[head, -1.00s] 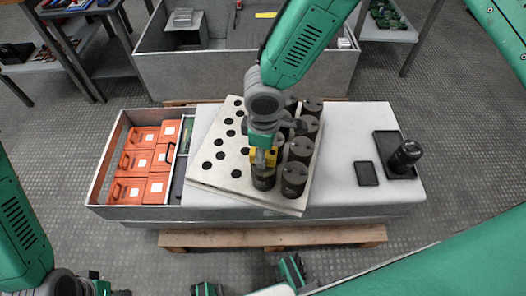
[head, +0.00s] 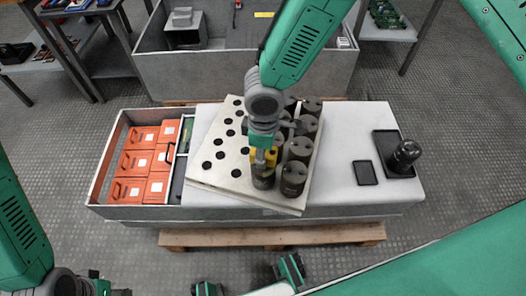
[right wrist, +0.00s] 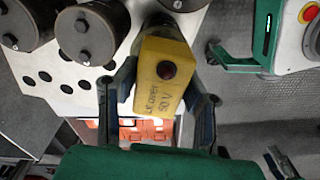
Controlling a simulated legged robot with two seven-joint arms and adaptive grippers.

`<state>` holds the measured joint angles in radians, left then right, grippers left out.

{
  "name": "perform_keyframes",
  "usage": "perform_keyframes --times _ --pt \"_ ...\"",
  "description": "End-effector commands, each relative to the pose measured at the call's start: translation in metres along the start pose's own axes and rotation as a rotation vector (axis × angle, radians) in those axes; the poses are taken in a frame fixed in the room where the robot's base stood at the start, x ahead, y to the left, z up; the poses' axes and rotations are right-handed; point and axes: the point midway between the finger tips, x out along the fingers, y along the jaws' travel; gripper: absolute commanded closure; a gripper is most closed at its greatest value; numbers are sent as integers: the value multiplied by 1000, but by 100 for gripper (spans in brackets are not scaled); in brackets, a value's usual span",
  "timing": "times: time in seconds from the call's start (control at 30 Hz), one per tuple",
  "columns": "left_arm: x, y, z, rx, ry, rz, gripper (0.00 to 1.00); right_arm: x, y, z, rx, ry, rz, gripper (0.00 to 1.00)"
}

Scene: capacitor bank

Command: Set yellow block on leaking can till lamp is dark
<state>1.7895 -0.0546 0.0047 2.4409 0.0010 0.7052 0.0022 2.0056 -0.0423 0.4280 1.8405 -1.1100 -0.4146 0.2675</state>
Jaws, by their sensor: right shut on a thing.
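The yellow block (head: 271,157) is in my right gripper (head: 263,150), above the front-left can (head: 263,179) of the dark can group. The right wrist view shows the block (right wrist: 158,88) between the two fingers (right wrist: 160,95), with writing including "50 V" and a round dark red lamp (right wrist: 166,70) that looks unlit. The block's far end overlaps a can top (right wrist: 182,4); I cannot tell whether they touch. No leak is visible to me, so I cannot tell which can leaks. My left gripper (head: 112,291) is mostly cut off at the bottom left.
Several other dark cans (head: 293,179) stand close by on a pale plate (head: 210,176) with holes. A drawer (head: 97,190) of orange cases is at left. A black tray (head: 388,143) with a dark cylinder (head: 405,156) and a flat black pad (head: 365,173) are at right.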

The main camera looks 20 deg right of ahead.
Motion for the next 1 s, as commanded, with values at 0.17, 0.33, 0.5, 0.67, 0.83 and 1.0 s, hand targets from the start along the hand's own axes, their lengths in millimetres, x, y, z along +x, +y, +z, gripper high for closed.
perform_keyframes --times 0.17,0.33,0.5,0.67,0.83,1.0 --pt "-3 0 0 0 0 0 60 -1 0 0 0 0 1 97" --pt "-4 0 0 0 0 0 60 0 0 0 0 1 0 97" --pt "-4 0 0 0 0 0 60 0 0 0 0 1 0 97" --pt "-3 0 0 0 0 0 60 2 0 0 0 0 0 97" --pt "-1 0 0 0 0 0 60 5 0 0 -1 0 1 97" --pt "0 0 0 0 0 0 60 9 0 0 -1 0 1 97"
